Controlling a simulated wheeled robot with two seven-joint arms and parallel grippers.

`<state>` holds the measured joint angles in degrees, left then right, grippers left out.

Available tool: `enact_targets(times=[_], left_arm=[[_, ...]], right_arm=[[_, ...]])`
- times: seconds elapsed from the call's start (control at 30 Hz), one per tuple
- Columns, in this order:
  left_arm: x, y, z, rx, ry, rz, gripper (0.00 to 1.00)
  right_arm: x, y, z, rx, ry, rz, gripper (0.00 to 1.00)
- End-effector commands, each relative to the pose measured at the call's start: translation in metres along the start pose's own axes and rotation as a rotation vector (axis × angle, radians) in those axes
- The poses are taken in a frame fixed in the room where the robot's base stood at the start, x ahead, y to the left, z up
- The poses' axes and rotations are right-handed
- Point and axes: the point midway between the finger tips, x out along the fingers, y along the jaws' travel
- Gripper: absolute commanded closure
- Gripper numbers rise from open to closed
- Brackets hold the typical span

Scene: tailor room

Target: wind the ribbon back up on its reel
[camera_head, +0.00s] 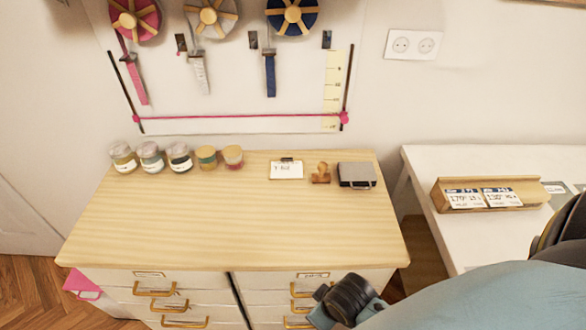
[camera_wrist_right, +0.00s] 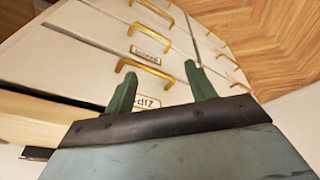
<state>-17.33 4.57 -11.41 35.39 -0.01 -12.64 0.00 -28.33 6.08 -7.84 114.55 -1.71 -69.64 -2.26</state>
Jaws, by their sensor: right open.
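Three reels with wooden spokes hang on the wall board in the head view: a pink reel (camera_head: 134,18), a white reel (camera_head: 211,17) and a blue reel (camera_head: 291,15). A pink ribbon (camera_head: 136,82), a white ribbon (camera_head: 200,72) and a blue ribbon (camera_head: 270,75) hang down below them. My right gripper (camera_wrist_right: 160,64) is open, its two green fingers apart with nothing held between them. It is in front of the cabinet's drawers, low and far from the reels. My left gripper is not in view.
A pink line (camera_head: 235,116) crosses the board's lower part. The wooden cabinet top (camera_head: 220,215) is mostly clear; several jars (camera_head: 179,157), a clipboard (camera_head: 286,169), a stamp (camera_head: 321,173) and a grey box (camera_head: 356,175) stand along its back. Brass drawer handles (camera_wrist_right: 147,79) are near my right fingers. A white table (camera_head: 425,160) stands right.

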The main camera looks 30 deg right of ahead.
Motion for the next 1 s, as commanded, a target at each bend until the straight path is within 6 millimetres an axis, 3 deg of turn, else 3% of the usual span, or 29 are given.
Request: enact_targets(times=[0.03,0.13,0.2,0.47,0.63,0.8,1.0], left_arm=[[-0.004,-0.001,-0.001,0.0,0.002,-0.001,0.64],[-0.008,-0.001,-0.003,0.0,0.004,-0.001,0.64],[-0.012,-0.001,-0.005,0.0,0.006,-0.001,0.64],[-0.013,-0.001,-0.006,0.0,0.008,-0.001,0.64],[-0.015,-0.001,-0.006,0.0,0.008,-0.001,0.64],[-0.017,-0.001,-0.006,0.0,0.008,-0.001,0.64],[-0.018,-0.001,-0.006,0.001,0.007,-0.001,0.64]], right_arm=[[-0.019,0.003,-0.008,0.0,0.013,0.004,0.45],[-0.05,0.009,-0.022,-0.017,0.04,0.026,0.45],[-0.074,0.027,-0.047,-0.09,0.098,0.099,0.45],[-0.104,0.098,-0.132,-0.477,0.231,0.487,0.45],[-0.145,0.147,-0.2,-0.814,0.216,0.856,0.45],[-0.218,0.187,-0.278,-1.236,-0.018,1.344,0.45],[-0.294,0.2,-0.342,-1.595,-0.504,1.758,0.45]])
